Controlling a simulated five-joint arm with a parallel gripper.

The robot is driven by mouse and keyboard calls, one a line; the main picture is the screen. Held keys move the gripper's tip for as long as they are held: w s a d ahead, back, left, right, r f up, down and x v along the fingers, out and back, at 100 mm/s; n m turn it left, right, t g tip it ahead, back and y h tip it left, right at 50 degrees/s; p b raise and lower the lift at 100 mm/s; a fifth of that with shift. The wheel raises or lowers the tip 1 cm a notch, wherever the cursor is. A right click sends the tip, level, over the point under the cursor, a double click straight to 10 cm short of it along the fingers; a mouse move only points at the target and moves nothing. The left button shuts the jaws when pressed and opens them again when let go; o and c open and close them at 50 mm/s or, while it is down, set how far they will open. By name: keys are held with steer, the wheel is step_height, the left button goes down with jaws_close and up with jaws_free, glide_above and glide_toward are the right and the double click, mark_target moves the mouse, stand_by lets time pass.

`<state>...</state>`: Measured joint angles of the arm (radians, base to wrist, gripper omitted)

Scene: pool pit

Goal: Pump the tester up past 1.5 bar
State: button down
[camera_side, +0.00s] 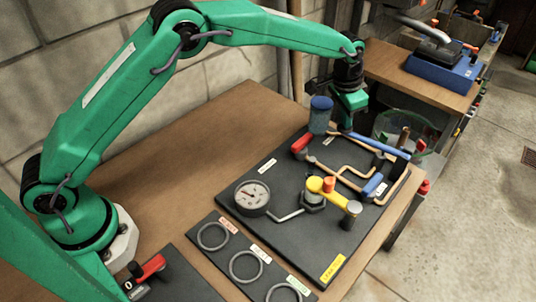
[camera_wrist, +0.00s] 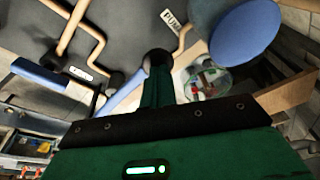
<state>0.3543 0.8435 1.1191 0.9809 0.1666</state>
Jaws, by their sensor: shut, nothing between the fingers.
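The round white gauge (camera_side: 252,196) lies at the left of the black board; its reading is too small to make out. A blue bar (camera_side: 380,146) runs over the copper pipes at the board's far right; it also shows in the wrist view (camera_wrist: 125,93). A blue cylinder (camera_side: 320,114) stands at the board's far edge, near a PUMP label (camera_wrist: 172,20) in the wrist view. My gripper (camera_side: 346,127) is shut and empty, pointing down at the bar's far end, right of the cylinder. I cannot tell whether it touches the bar.
A yellow-handled valve (camera_side: 328,188) with an orange knob and a red-ended pipe fitting (camera_side: 300,144) stand on the board (camera_side: 245,222). A strip with several rings (camera_side: 247,266) lies in front. A clear bucket (camera_side: 388,128) stands beyond the bench.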

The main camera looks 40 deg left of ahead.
steer(key=shift+f, duration=1.05)
steer(key=shift+r, duration=1.95)
steer(key=shift+f, duration=1.5)
steer(key=shift+r, duration=1.5)
step_height(320, 180, up, 6)
